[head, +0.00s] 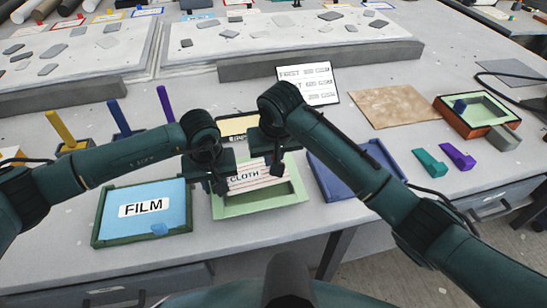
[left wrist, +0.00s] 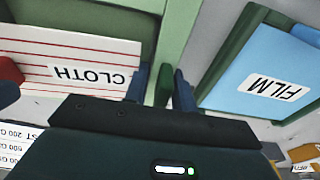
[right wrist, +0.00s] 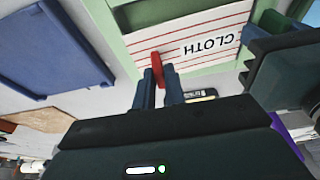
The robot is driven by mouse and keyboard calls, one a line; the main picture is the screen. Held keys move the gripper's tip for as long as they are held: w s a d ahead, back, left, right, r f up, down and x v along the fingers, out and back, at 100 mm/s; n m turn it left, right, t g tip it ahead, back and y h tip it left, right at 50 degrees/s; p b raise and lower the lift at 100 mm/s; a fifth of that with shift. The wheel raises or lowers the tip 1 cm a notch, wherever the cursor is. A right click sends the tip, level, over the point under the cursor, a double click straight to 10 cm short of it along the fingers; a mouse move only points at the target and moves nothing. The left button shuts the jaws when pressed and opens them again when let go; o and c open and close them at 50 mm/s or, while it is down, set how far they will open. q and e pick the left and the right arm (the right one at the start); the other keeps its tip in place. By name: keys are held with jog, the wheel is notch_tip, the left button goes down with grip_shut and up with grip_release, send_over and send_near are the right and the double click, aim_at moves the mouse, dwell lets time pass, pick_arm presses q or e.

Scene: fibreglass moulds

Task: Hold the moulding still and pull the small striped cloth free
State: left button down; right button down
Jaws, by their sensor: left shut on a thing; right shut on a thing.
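The striped cloth (head: 262,181), white with red lines and a CLOTH label, lies in the light green moulding (head: 262,208). It also shows in the left wrist view (left wrist: 70,50) and the right wrist view (right wrist: 190,28). My right gripper (head: 276,172) is shut on a red tab (right wrist: 156,66) at the cloth's edge, at the far side of the moulding. My arms hide the far part of the moulding in the head view.
A dark green tray (head: 97,238) with blue FILM stands left of the moulding, and a blue tray (head: 335,190) right of it. Teal and purple pieces (head: 457,156) lie at right.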

jog(key=shift+a+r, duration=0.1)
jog(key=shift+r, duration=0.2)
jog(key=shift+r, duration=2.35)
pick_arm(q)
jog(key=c, duration=1.1)
grip_release()
jog(key=shift+d, duration=0.2)
pick_arm(e)
jog(key=shift+a, duration=0.1)
pick_arm(q)
jog(key=shift+d+r, duration=0.1)
pick_arm(e)
jog(key=shift+s+a, duration=0.1)
